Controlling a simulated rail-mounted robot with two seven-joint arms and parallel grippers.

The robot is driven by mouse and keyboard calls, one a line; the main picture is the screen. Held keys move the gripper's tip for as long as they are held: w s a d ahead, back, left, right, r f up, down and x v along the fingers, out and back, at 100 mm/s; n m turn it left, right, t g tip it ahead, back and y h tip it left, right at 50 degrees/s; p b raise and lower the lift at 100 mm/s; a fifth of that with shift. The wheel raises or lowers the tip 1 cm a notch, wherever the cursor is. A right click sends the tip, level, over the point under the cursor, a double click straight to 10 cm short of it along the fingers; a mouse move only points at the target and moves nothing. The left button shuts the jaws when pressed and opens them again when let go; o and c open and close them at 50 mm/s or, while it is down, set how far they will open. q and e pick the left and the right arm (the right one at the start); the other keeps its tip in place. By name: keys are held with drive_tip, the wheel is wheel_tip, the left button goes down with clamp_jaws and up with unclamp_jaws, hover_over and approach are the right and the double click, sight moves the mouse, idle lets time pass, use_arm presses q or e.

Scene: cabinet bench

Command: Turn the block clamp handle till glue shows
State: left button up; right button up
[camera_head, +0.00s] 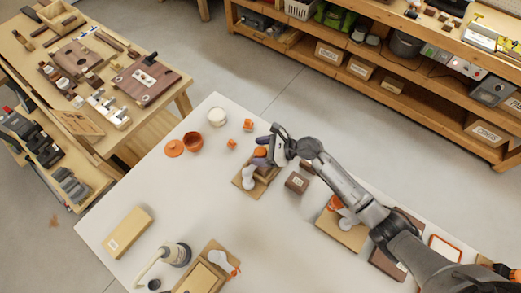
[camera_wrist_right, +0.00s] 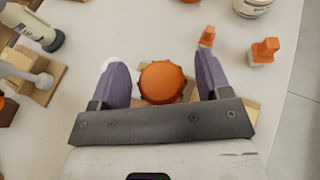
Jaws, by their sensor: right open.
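The block clamp stands on a light wooden base (camera_head: 240,184) on the white table, with a white rounded part (camera_head: 249,178) at its side. Its round, ridged orange handle (camera_head: 260,152) faces the wrist camera (camera_wrist_right: 162,83). My right gripper (camera_head: 266,150) is over the clamp, open, with its purple fingers (camera_wrist_right: 163,76) on either side of the handle. A small gap shows between each finger and the handle in the wrist view. Most of the clamp body is hidden beneath the gripper and handle. No glue is visible. My left gripper is out of view.
A brown block (camera_head: 297,183) stands close right of the clamp. Another wooden-based fixture (camera_head: 338,233) is at right. The table's left middle is clear.

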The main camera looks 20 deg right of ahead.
drive_tip(key=shift+c, duration=0.2)
drive_tip(key=c, duration=0.9)
drive_tip(key=shift+r+m+h+p, duration=0.15)
drive_tip(key=shift+m+h+p, duration=0.15)
drive_tip(key=shift+p, duration=0.25)
drive_tip(key=m+t+h+p, duration=0.4)
drive_tip(key=m+p, duration=0.1)
drive_tip(key=p, duration=0.6)
drive_tip(key=shift+r+t, duration=0.1)
drive_tip(key=shift+t, duration=0.2)
drive_tip(key=shift+m+h+p, duration=0.3)
drive_tip(key=shift+h+p, duration=0.1)
drive_tip(key=shift+p, duration=0.1)
drive_tip(key=shift+f, duration=0.25)
drive_tip(key=o, duration=0.7)
drive_tip(key=shift+o, duration=1.2)
